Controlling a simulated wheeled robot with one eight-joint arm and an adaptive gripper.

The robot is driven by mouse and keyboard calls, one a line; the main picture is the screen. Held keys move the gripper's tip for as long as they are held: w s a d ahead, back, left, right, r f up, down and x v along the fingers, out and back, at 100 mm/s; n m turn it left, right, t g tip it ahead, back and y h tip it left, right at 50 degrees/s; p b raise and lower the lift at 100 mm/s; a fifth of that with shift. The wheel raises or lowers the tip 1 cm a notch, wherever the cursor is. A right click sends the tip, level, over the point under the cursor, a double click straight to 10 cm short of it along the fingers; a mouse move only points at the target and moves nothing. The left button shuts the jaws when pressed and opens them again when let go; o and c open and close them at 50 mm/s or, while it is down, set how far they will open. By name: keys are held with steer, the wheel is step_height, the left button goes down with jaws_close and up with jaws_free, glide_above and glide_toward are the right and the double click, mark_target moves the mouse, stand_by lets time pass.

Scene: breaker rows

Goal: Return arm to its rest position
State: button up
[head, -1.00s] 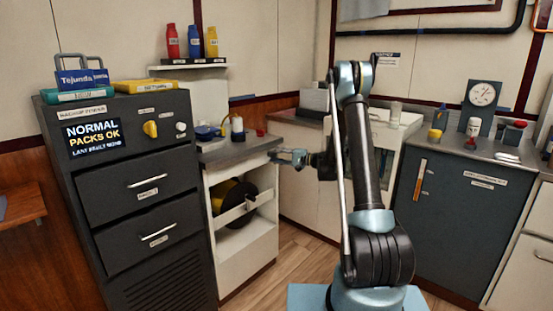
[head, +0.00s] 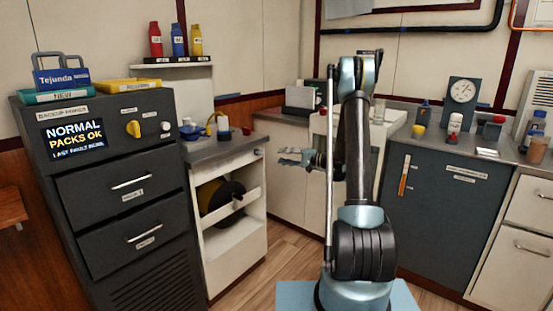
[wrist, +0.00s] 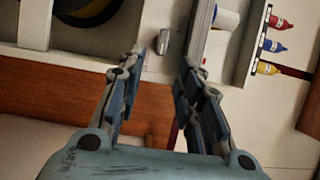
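My gripper (head: 296,157) is held out to the left of my upright arm, just off the right end of the grey counter beside the dark cabinet. The wrist view shows its two fingers (wrist: 164,62) spread apart with nothing between them, so it is open and empty. My arm stands raised in the middle of the head view, bent at the top.
The dark cabinet (head: 120,205) stands left, its display reading "NORMAL PACKS OK". The white open cabinet (head: 238,240) holds a cable reel (head: 220,199). A shelf (head: 172,65) carries three bottles. A gauge (head: 463,92) stands on the right counter. Floor shows between the cabinets.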

steer(key=shift+s+d, duration=0.15)
steer(key=shift+d, duration=0.3)
steer(key=s+r+n+g+h, duration=0.1)
steer(key=s+r+h, duration=0.3)
steer(key=s, duration=0.8)
steer(key=s+r+n+g+h, duration=0.1)
steer(key=s+r+h, duration=0.3)
steer(key=s, duration=0.7)
steer(key=s+d+f+h, duration=0.3)
steer(key=s+d, duration=0.2)
steer(key=s, duration=0.4)
steer(key=s+d+f+n+h, duration=0.1)
steer(key=s+d+f+h, duration=0.2)
steer(key=s, duration=0.6)
steer(key=s+d+f+h, duration=0.3)
steer(key=s+d, duration=0.4)
steer(key=s, duration=0.2)
steer(key=shift+s+d+f, duration=0.25)
steer(key=shift+s+f, duration=0.1)
steer(key=shift+f, duration=0.05)
